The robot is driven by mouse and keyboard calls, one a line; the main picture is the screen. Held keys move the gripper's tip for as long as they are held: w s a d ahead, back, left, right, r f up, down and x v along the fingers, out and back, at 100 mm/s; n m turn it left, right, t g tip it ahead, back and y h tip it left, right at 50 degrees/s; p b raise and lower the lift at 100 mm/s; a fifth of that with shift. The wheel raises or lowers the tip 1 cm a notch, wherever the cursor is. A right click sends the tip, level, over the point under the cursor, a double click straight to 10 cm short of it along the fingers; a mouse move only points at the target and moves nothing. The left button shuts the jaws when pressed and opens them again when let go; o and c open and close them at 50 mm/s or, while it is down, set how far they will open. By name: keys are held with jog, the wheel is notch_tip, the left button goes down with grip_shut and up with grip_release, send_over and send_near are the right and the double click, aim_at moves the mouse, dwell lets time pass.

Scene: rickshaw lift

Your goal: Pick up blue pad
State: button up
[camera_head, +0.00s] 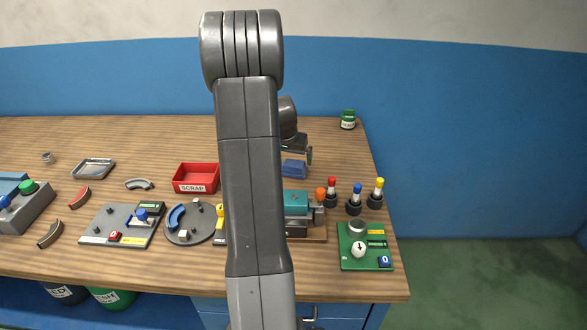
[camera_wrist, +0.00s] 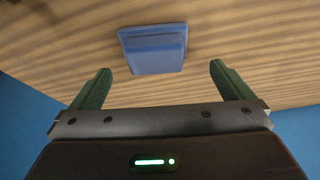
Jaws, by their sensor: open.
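The blue pad (camera_wrist: 153,50) lies on the wooden table in the wrist view, ahead of my gripper and roughly centred between its fingers. It also shows in the head view as a small blue block (camera_head: 293,168) right of my arm. My gripper (camera_wrist: 157,82) is open and empty, with its two green fingers spread wide. The pad sits beyond the fingertips, apart from them. In the head view my arm hides part of the table, and the gripper (camera_head: 308,155) is seen only in part, close to the pad.
A red scrap bin (camera_head: 196,190) stands left of my arm. A teal-topped fixture (camera_head: 297,203), several coloured-tip tools (camera_head: 354,206) and a green panel (camera_head: 352,258) stand nearer on the right. A green can (camera_head: 348,121) is at the back right. The table right behind the pad looks clear.

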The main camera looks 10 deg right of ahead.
aim_at(293, 164)
jog(key=shift+d+p+x, duration=0.15)
jog(key=shift+p+x, duration=0.05)
jog(key=shift+x, duration=1)
jog(key=shift+d+p+x, duration=0.15)
jog(key=shift+x, duration=1)
jog(key=shift+s, duration=0.2)
jog(key=shift+c, duration=0.4)
jog(key=c, duration=0.9)
